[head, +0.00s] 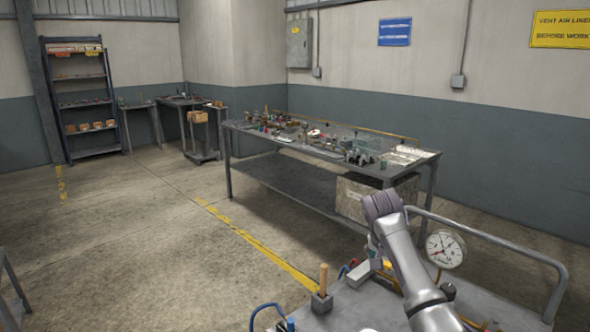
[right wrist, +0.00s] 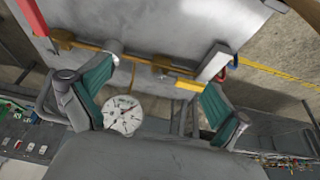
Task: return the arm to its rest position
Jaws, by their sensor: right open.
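My right arm (head: 405,260) rises from the lower right of the head view, over a grey cart top (head: 350,302). My right gripper (right wrist: 157,82) shows in the right wrist view with its two teal-padded fingers apart. I see nothing held between them. A round white pressure gauge (head: 446,249) stands just right of the arm in the head view. It also shows in the right wrist view (right wrist: 124,114), beyond the gripper and close to the left finger. My left gripper is in neither view.
A wooden-handled tool (head: 322,282) stands upright on the cart, left of my arm. A cart rail (head: 500,238) runs along the right. Beyond is a long workbench (head: 285,185) crowded with parts, with a box (head: 352,197) under it. The floor at left is open.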

